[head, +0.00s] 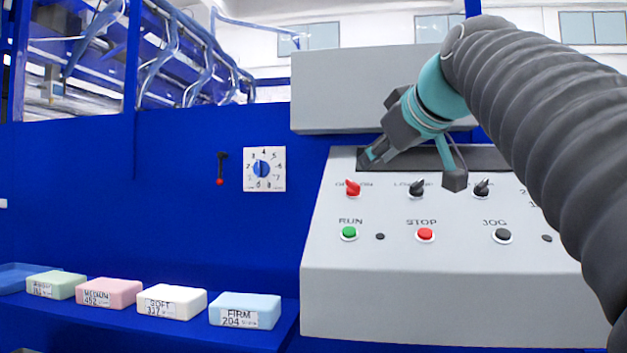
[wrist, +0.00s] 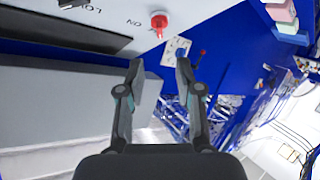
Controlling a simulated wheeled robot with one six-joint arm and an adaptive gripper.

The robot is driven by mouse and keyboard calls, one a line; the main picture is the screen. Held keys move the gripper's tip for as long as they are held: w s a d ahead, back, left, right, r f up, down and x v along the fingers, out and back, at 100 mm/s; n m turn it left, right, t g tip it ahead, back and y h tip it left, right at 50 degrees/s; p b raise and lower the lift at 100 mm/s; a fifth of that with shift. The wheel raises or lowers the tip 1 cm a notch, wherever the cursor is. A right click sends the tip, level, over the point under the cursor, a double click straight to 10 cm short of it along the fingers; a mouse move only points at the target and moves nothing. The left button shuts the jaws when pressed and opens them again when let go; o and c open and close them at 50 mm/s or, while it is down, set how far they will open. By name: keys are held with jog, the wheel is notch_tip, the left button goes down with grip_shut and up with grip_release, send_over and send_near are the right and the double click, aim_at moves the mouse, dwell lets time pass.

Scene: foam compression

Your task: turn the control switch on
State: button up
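The red control switch (head: 352,188) sits at the upper left of the grey control panel, with a partly hidden label that ends in ON above it. In the wrist view the red switch (wrist: 159,22) is at the top, ahead of the fingertips and apart from them. My gripper (head: 372,155) is above and slightly right of the red switch in the head view, near the dark slot of the panel. In the wrist view my gripper (wrist: 161,68) shows two fingers spread apart with nothing between them.
Two black switches (head: 417,189) (head: 482,188) sit right of the red one. Below are the green RUN button (head: 349,233), red STOP button (head: 425,235) and black JOG button (head: 503,236). A numbered dial (head: 264,169) and red-tipped lever (head: 221,168) are on the blue wall. Foam blocks (head: 172,302) lie lower left.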

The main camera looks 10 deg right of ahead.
aim_at(352, 181)
jog(key=x, duration=1.1)
jog(key=shift+d, duration=0.1)
grip_shut()
